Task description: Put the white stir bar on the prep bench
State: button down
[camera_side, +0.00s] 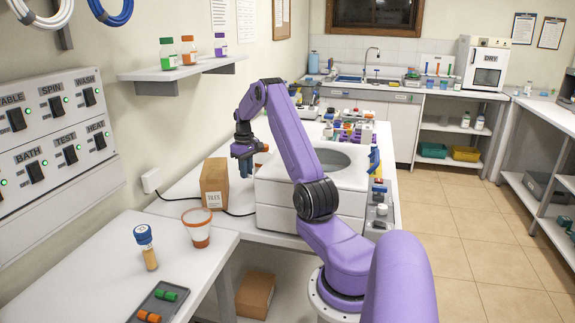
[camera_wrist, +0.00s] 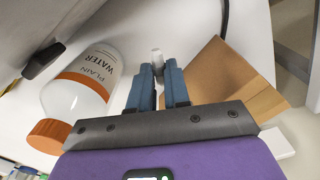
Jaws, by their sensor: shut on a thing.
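My gripper (camera_wrist: 158,82) is shut on a small white rounded piece that looks like the white stir bar (camera_wrist: 157,57), which sticks out past the blue fingertips in the wrist view. In the side view my gripper (camera_side: 246,168) points down between the cardboard box and the white machine, and the stir bar is too small to make out. White bench surface lies below it in the wrist view (camera_wrist: 185,25). I cannot tell whether the stir bar touches it. No label shows which bench is the prep bench; a white bench (camera_side: 95,262) also stands at the front left.
A plain water bottle (camera_wrist: 85,85) lies left of my gripper in the wrist view, and a cardboard box (camera_wrist: 232,82) is close on the right. The box (camera_side: 214,184) stands beside the white machine (camera_side: 278,196). A cup (camera_side: 197,228), blue-capped tube (camera_side: 146,247) and tray (camera_side: 157,304) occupy the front-left bench.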

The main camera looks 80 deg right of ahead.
aim_at(248, 200)
notch_tip(248, 200, down, 9)
jog(key=shift+f, duration=0.2)
dwell(0.3)
jog(key=shift+f, duration=0.2)
jog(key=c, duration=1.1)
grip_release()
jog(key=shift+r, duration=0.15)
